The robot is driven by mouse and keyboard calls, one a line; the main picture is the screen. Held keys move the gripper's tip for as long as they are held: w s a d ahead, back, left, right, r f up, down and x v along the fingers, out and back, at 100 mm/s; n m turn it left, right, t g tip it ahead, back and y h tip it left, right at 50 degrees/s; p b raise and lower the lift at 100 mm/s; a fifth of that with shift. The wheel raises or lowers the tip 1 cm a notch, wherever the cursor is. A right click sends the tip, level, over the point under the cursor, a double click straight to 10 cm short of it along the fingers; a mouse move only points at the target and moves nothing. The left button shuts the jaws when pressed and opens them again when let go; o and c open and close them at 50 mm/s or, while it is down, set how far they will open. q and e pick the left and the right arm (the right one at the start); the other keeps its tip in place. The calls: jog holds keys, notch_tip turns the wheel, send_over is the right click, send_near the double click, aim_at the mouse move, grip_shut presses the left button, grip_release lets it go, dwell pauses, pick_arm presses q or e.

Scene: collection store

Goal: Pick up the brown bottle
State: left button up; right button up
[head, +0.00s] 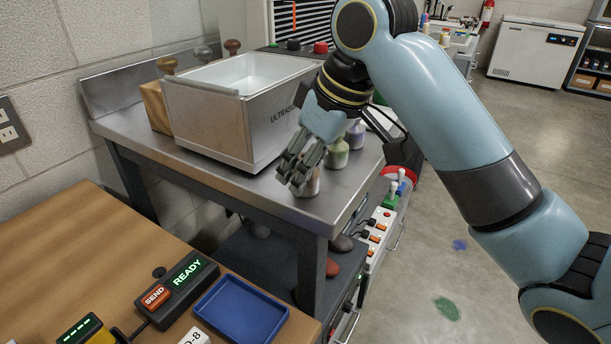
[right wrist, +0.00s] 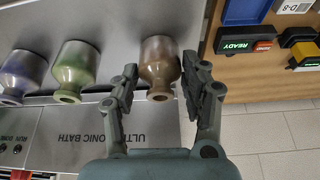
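The brown bottle (right wrist: 158,62) stands on the steel bench (head: 259,197), nearest the bench's front corner. In the head view the brown bottle (head: 312,186) is partly hidden behind my right gripper (head: 294,176). In the right wrist view my right gripper (right wrist: 160,88) is open, with one finger on each side of the brown bottle. A gap shows at the left finger; the right finger is close to the bottle, and I cannot tell whether it touches. My left gripper is not in view.
A green bottle (head: 338,156) and a purple bottle (head: 356,136) stand in a row behind the brown one. The ultrasonic bath (head: 215,124) is beside them on the bench. A wooden table (head: 60,240) with a blue tray (head: 240,310) is at the front left.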

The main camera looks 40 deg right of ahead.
jog(key=c, duration=0.8)
jog(key=shift+o, duration=0.2)
jog(key=shift+r, duration=0.15)
jog(key=shift+r, duration=0.25)
notch_tip(320, 180, up, 4)
jog(key=shift+f+p, duration=0.1)
jog(key=shift+p, duration=0.5)
jog(key=s+d+r+p, duration=0.6)
jog(key=s+d, duration=0.2)
jog(key=shift+s+r, duration=0.25)
jog(key=shift+s, duration=0.05)
